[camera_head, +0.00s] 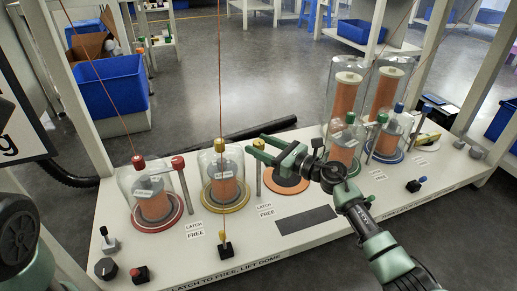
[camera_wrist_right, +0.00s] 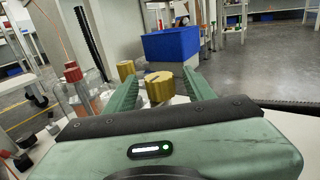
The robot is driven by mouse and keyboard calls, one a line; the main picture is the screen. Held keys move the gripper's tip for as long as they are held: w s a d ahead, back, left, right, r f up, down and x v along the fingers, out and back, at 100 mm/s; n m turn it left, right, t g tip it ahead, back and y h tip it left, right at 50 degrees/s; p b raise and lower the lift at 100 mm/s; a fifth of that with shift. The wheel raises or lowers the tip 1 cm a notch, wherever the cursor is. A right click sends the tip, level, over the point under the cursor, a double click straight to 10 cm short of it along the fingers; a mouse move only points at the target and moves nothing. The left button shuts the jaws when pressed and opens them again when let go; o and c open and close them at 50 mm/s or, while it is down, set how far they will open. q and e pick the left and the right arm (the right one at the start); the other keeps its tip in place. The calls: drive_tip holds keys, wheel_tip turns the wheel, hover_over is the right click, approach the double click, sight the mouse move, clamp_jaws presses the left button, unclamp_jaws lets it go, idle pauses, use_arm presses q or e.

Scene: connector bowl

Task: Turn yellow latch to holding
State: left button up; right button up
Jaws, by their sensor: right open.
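The yellow latch (camera_head: 258,180) is an upright post with a yellow cap, right of the yellow-based glass dome (camera_head: 225,180). My right gripper (camera_head: 256,146) reaches in from the right at cap height, its fingers apart. In the right wrist view the cap (camera_wrist_right: 159,88) stands between the open fingers, with gaps visible on both sides. The yellow dome knob (camera_head: 220,145) is left of the latch; a second yellow knob in the wrist view (camera_wrist_right: 126,69) is likely this one. My left gripper is not in view.
A red-based dome (camera_head: 152,200) with a red latch (camera_head: 178,163) stands at left. Green- and blue-knobbed domes and tall cylinders (camera_head: 345,85) stand at right. A "LATCH / FREE" label (camera_head: 265,210) lies beside the latch.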

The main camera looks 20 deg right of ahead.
drive_tip(key=shift+w+a, duration=0.3)
drive_tip(key=shift+w, duration=0.05)
clamp_jaws()
idle(1.2)
